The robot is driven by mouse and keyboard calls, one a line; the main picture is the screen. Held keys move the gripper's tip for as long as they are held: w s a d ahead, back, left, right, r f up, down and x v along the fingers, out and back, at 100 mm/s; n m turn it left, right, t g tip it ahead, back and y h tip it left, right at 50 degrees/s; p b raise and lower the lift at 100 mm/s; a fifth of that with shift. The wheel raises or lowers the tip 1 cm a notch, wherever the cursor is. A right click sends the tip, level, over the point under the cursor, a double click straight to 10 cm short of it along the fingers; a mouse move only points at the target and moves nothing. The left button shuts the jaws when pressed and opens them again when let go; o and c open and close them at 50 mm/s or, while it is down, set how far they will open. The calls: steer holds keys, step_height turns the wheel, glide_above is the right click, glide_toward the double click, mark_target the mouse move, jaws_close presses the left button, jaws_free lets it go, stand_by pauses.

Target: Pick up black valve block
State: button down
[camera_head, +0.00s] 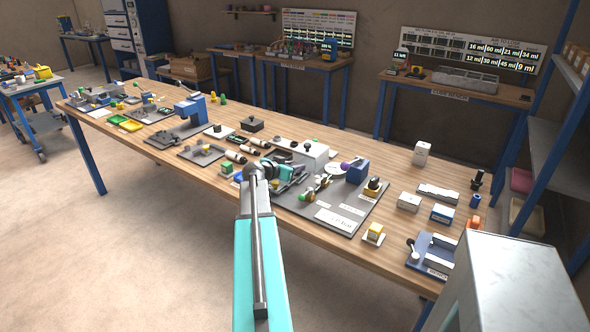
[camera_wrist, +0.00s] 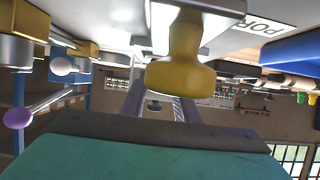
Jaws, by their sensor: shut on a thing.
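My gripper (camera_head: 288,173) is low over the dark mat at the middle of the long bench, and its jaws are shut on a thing. In the wrist view a yellow knob on a stem (camera_wrist: 181,76) fills the centre, in front of the grey fingers, and hides their tips. The stem meets a pale and black body at the top edge, which I take for the black valve block (camera_wrist: 222,5); most of it is cut off. The grip contact is hidden in both views. I cannot tell whether the block is lifted.
The dark mat (camera_head: 345,230) holds valves, fittings and white labels close around my gripper. A blue block (camera_head: 357,171) and a white box (camera_head: 310,154) stand near it. A dark block with a knob (camera_head: 252,124) sits farther back. Small boxes stand at the right.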

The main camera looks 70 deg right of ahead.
steer(key=shift+r+b, duration=0.85)
steer(key=shift+r, duration=3.95)
